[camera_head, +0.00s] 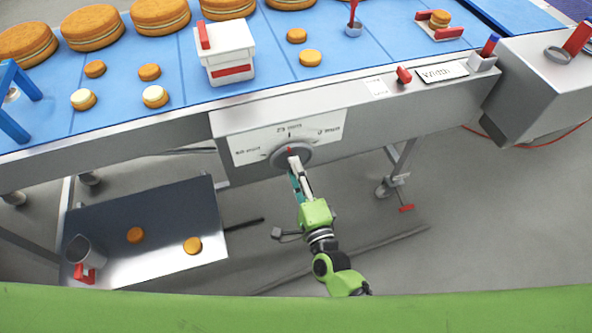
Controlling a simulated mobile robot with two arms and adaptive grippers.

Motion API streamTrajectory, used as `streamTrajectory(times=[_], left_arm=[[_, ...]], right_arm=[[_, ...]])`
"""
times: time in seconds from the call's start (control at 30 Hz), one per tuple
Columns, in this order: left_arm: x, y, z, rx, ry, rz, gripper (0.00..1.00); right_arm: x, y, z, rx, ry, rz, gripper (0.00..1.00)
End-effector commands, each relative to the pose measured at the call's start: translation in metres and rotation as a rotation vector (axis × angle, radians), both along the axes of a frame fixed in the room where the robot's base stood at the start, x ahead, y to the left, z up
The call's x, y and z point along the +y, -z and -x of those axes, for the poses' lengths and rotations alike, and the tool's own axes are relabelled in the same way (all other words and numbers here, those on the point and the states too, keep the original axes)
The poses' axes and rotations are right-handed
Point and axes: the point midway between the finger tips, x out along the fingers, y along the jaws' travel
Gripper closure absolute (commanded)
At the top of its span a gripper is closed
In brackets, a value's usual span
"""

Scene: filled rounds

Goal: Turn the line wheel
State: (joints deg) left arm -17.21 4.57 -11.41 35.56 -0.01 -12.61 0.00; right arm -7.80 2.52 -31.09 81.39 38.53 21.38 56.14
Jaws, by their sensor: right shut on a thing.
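The line wheel (305,158) is a grey round knob with a red mark, on a white dial plate (247,150) fixed to the front of the conveyor frame. Printed labels sit around it on the plate, too small to read surely. My right gripper (293,160), on a green and black arm, reaches up from below and is shut on the wheel. Its fingers hide part of the wheel's lower middle. My left gripper is not in view.
The blue conveyor belt (270,77) above carries several filled rounds and a white box (225,52) with a red handle. Below left is a metal tray (150,262) with two rounds and a cup (84,250). Red knobs and a grey box (545,85) stand at right.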

Motion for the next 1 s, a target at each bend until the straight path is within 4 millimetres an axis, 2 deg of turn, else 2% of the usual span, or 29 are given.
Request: streamTrajectory(times=[1.0], left_arm=[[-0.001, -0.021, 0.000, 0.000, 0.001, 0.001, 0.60]], right_arm=[[-0.001, 0.005, 0.000, -0.285, -0.002, 0.886, 0.88]])
